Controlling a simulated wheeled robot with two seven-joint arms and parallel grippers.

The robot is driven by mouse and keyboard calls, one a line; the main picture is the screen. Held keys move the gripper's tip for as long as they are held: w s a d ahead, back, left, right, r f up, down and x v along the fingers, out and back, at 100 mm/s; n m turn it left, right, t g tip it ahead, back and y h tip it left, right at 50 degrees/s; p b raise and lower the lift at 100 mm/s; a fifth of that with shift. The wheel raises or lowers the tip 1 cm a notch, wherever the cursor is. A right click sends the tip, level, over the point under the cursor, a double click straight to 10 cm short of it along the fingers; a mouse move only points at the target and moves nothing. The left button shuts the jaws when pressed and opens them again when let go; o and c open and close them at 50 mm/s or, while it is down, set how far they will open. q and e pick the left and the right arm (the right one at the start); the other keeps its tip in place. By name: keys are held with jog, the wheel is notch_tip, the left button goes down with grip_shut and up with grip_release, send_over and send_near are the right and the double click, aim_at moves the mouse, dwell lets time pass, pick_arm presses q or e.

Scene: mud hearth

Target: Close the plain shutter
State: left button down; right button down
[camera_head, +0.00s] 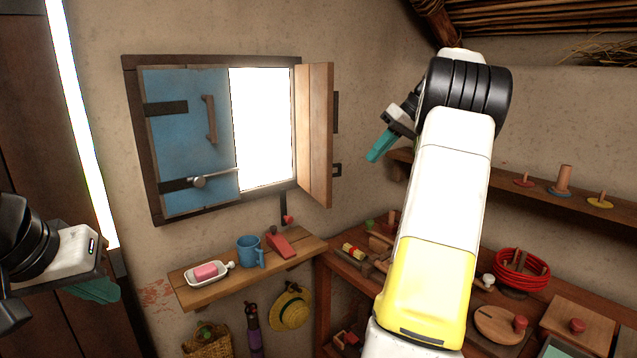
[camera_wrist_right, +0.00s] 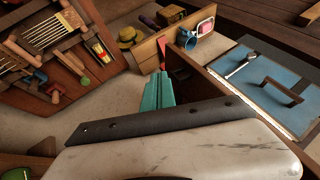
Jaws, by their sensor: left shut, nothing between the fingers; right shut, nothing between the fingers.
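The plain wooden shutter (camera_head: 315,135) is hinged at the right side of the window frame (camera_head: 134,110). It stands open, swung out into the room, and the right half of the window is bright and uncovered. The blue shutter (camera_head: 188,132) covers the left half. It bears an upright handle and a metal latch bar (camera_head: 212,179). My right gripper (camera_head: 379,147) is shut and empty, to the right of the plain shutter and apart from it. Its teal fingers also show in the right wrist view (camera_wrist_right: 157,92). My left gripper (camera_head: 98,290) is shut and empty at the lower left, partly cut by its wrist.
A small shelf (camera_head: 210,293) below the window holds a soap dish (camera_head: 207,272), a blue mug (camera_head: 249,251) and a red-handled thing. A wall shelf (camera_head: 520,193) and a cluttered bench (camera_head: 340,262) lie to the right. Clear wall lies between plain shutter and right gripper.

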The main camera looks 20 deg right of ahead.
jog(key=s+a+r+x, duration=0.1)
jog(key=a+x, duration=0.1)
jog(key=x, duration=0.9)
jog(key=shift+a+f, duration=0.2)
jog(key=shift+a, duration=0.2)
jog(key=shift+w, duration=0.15)
